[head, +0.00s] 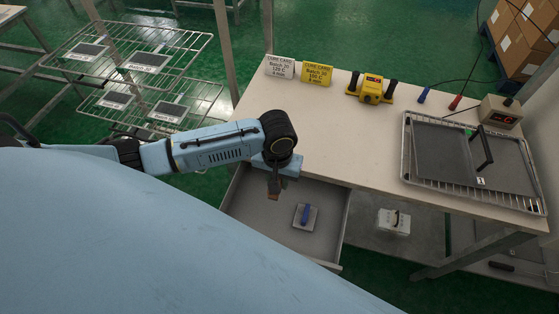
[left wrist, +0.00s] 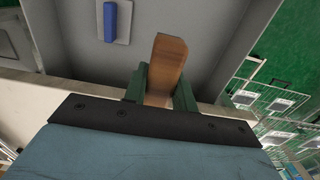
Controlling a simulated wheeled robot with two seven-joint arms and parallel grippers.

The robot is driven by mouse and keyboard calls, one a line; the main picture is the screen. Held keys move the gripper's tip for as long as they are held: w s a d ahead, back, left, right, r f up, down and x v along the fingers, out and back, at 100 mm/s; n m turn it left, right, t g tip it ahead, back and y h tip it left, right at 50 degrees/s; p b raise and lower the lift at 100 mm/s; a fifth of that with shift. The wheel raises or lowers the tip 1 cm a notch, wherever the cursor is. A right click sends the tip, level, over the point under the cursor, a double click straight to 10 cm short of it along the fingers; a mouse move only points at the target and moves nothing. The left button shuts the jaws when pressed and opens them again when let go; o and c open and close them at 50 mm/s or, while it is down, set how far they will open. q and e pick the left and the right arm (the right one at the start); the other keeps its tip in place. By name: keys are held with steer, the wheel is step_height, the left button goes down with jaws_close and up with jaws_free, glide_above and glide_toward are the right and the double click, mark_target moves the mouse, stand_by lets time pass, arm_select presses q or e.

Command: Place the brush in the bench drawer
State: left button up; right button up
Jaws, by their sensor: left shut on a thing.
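My left gripper (head: 275,180) is over the open bench drawer (head: 246,207), at the drawer's back side near the bench edge. Its green fingers (left wrist: 158,88) are shut on the brush, whose brown wooden part (left wrist: 168,60) sticks out beyond them. In the head view a small brown bit of the brush (head: 273,195) shows below the fingers. The brush's bristles cannot be made out. Inside the drawer lies a grey plate with a blue handle (head: 305,215), which also shows in the left wrist view (left wrist: 111,20). My right gripper is in neither view.
The bench top (head: 330,120) carries a white card (head: 280,68), a yellow card (head: 317,74), a yellow device (head: 371,88) and a wire tray with a dark plate (head: 455,155). Wire racks (head: 130,60) stand at left. The drawer floor is bare around the blue-handled plate.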

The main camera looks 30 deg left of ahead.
mark_target(278, 203)
arm_select(q)
step_height(278, 203, down, 11)
steer(key=shift+r+b, duration=0.1)
steer(key=shift+b, duration=0.85)
steer(key=o, duration=0.9)
steer(key=shift+o, duration=0.2)
step_height(278, 203, up, 12)
steer(key=shift+p, duration=1.2)
